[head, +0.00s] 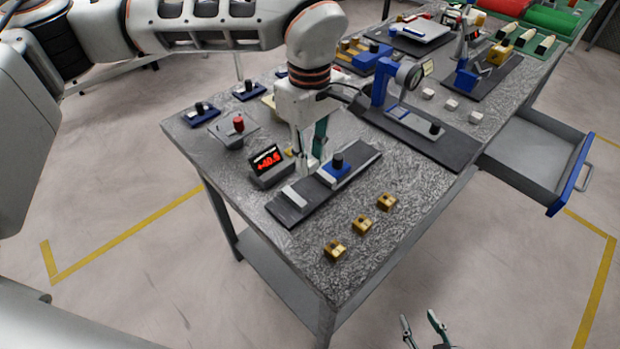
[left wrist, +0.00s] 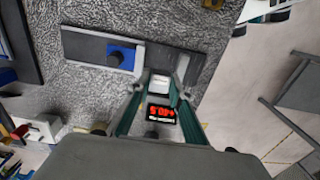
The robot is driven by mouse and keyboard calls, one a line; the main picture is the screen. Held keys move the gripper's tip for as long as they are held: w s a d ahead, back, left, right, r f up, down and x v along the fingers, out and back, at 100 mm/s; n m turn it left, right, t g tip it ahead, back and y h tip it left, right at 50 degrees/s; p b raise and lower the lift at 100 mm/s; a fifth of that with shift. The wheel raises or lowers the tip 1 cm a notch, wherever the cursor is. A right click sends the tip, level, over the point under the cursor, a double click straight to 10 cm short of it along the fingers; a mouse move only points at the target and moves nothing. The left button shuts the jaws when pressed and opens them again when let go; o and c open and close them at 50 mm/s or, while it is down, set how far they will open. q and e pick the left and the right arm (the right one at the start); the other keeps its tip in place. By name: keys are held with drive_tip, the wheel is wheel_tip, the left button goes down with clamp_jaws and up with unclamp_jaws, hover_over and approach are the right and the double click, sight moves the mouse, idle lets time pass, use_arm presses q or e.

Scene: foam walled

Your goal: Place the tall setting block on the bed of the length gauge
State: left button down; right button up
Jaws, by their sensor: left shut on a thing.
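The length gauge (head: 360,160) is a dark flat bed near the table's front left, with a blue slider (head: 337,169) topped by a black knob and a pale end stop (head: 293,196). In the left wrist view its bed (left wrist: 84,44) and slider (left wrist: 122,54) lie above the fingertips. My left gripper (head: 311,158) points down beside the bed, on its display side. It is shut on a pale grey block, seen between the fingers in the left wrist view (left wrist: 160,86), which I take as the tall setting block. Its height above the table is unclear. My right gripper (head: 425,328) is open and empty, off the table.
A red digital display (head: 267,163) reading about +40.5 stands close to the left gripper. Three brass blocks (head: 362,224) lie in front of the gauge. A larger blue gauge stand (head: 380,85) and three white cubes (head: 452,104) are behind. An open drawer (head: 535,155) juts out right.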

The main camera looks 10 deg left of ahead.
sight(310, 191)
use_arm(q)
drive_tip(key=shift+f, duration=3.3)
drive_tip(key=c, duration=2.2)
unclamp_jaws()
drive_tip(key=shift+f, duration=0.2)
drive_tip(key=shift+o, duration=0.5)
drive_tip(key=shift+r, duration=0.25)
wheel_tip(310, 191, up, 12)
drive_tip(key=shift+f, duration=0.1)
drive_tip(key=shift+s, duration=0.1)
